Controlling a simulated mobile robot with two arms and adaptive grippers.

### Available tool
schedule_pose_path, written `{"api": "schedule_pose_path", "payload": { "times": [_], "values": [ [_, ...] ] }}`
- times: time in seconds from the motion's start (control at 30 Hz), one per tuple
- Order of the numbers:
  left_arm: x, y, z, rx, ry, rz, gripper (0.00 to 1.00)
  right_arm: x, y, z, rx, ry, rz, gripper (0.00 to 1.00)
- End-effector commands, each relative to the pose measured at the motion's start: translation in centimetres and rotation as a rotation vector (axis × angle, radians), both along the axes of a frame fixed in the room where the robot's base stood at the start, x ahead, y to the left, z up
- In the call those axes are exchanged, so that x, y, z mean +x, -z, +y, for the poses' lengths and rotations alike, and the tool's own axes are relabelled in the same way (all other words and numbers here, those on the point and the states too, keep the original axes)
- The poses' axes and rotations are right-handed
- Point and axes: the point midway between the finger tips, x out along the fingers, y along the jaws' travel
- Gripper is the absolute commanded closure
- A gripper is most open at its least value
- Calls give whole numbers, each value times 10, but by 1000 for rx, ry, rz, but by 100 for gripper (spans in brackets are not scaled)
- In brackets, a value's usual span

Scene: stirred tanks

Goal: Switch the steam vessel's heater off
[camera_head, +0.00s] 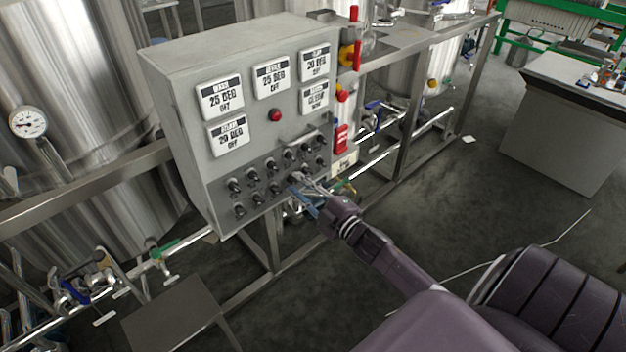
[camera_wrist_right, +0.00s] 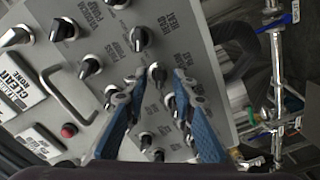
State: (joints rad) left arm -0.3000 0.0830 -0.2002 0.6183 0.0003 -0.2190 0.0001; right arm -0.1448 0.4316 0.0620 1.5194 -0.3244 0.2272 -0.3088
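The grey control panel (camera_head: 190,150) stands in front of a steel tank. Its lower face carries rows of dark knobs (camera_head: 255,175), also seen close up in the right wrist view. There a knob (camera_wrist_right: 157,73) sits between my right gripper's two blue-padded fingertips (camera_wrist_right: 158,82), which are apart; I cannot tell whether they touch it. Some nearby labels end in HEAT or PUMP, but I cannot tell which knob is the steam vessel's heater. In the head view the right gripper (camera_head: 300,189) is at the lower right of the knob rows. My left gripper is not in view.
White displays (camera_head: 220,97) and a red button (camera_head: 275,115) are above the knobs. A bar handle (camera_wrist_right: 68,95) sticks out of the panel. Pipes and valves (camera_head: 375,115) run right of the panel.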

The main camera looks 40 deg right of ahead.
Motion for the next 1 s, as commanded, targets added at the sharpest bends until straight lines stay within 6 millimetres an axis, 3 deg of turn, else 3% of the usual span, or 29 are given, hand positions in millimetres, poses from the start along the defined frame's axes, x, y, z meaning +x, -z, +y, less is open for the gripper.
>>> {"api": "schedule_pose_path", "payload": {
  "times": [0.5, 0.7, 1.0],
  "values": [
    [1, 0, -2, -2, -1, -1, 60, -93, 1, -7, 1, 0, 2, 75],
    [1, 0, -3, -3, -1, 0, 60, -108, 0, -8, 0, 0, 1, 75],
    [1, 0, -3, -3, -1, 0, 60, -110, 0, -8, 0, -1, 0, 75]
  ]
}}
